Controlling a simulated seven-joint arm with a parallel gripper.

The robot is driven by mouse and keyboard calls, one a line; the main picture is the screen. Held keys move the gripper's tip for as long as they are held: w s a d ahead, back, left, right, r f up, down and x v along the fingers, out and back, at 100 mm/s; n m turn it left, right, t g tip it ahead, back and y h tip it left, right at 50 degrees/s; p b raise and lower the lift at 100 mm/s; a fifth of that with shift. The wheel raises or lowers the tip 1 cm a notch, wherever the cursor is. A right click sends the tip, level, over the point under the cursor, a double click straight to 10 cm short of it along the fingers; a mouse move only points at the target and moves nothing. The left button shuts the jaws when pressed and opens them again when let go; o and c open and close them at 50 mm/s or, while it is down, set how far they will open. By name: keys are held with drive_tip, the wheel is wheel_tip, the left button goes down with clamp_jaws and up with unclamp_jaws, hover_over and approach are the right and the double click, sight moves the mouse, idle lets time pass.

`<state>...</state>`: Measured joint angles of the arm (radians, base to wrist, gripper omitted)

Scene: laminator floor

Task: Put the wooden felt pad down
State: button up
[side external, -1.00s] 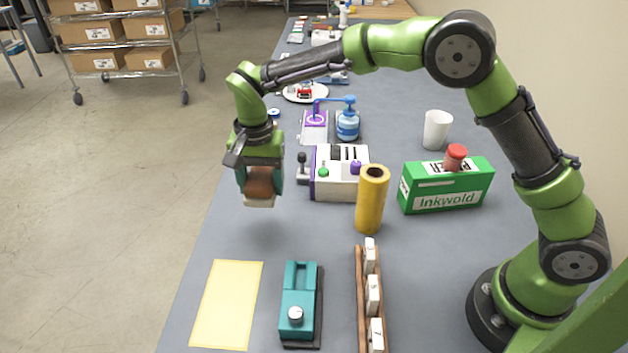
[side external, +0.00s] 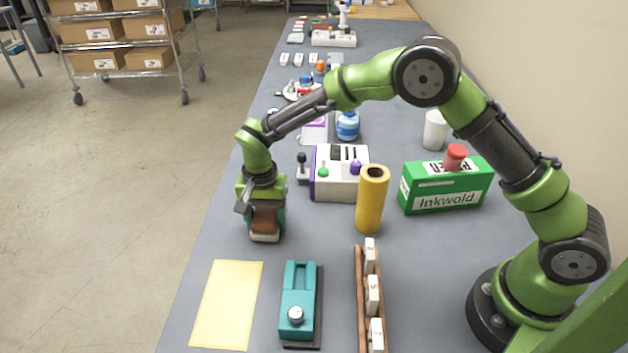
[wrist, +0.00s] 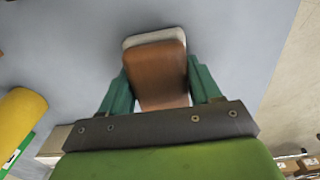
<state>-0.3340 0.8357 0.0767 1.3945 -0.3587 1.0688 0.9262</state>
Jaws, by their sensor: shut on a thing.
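The wooden felt pad (side external: 265,222) is a brown wooden block with a whitish felt layer underneath. My gripper (side external: 266,214) is shut on it, with the felt side facing down, low over the grey table left of the yellow roll. Whether the felt touches the table I cannot tell. In the wrist view the pad (wrist: 157,72) sits between the two teal fingers of my gripper (wrist: 160,88), with the pale felt edge showing beyond the wood.
A yellow sheet (side external: 226,305) and a teal device (side external: 298,303) lie in front. A yellow roll (side external: 371,200) and a white machine (side external: 338,172) stand to the right. A green box (side external: 446,186) is further right. The table's left edge is close to the gripper.

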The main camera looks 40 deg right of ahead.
drive_tip(key=shift+f, duration=0.1)
drive_tip(key=o, duration=1.1)
drive_tip(key=shift+c, duration=0.2)
